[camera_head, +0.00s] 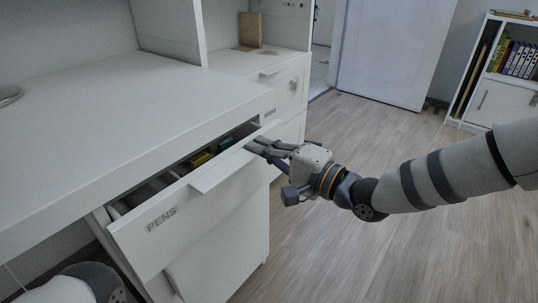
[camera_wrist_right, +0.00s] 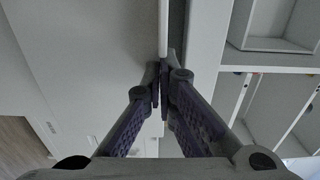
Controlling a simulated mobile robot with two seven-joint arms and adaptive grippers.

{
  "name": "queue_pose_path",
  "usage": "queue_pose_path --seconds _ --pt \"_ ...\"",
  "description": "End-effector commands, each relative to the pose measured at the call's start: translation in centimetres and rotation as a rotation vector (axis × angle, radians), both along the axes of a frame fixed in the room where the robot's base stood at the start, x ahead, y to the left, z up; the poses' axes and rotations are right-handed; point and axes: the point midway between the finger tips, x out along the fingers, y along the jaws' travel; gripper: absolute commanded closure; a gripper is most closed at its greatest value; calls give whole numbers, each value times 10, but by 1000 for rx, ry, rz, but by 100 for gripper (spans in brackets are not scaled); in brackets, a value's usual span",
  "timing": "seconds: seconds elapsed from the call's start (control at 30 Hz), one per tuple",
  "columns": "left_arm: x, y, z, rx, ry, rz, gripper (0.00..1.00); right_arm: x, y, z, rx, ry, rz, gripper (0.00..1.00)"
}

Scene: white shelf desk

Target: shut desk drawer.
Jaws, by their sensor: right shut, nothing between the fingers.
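The desk drawer (camera_head: 200,214), labelled PENS, stands partly open under the white desk top. Its front has a white ledge handle (camera_head: 222,170). My left gripper is out of view.
The white desk top (camera_head: 110,100) lies above the drawer. Another white drawer unit (camera_head: 285,85) stands behind it. A white bookshelf (camera_head: 500,80) stands at the far right. Wooden floor (camera_head: 390,240) is open to the right. Part of my own body shows at the lower left.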

Motion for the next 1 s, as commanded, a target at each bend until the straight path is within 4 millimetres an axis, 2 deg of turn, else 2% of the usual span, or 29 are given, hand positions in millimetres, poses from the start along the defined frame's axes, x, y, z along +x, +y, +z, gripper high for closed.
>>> queue_pose_path --seconds 0.03,0.2,0.4,1.0 --pt "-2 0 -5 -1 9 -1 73 4 6 -5 0 1 2 100" --pt "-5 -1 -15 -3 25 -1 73 17 23 -5 -2 1 1 100" --pt "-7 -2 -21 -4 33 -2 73 25 35 -2 0 1 1 100" --pt "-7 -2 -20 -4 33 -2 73 26 39 2 4 -2 0 100"
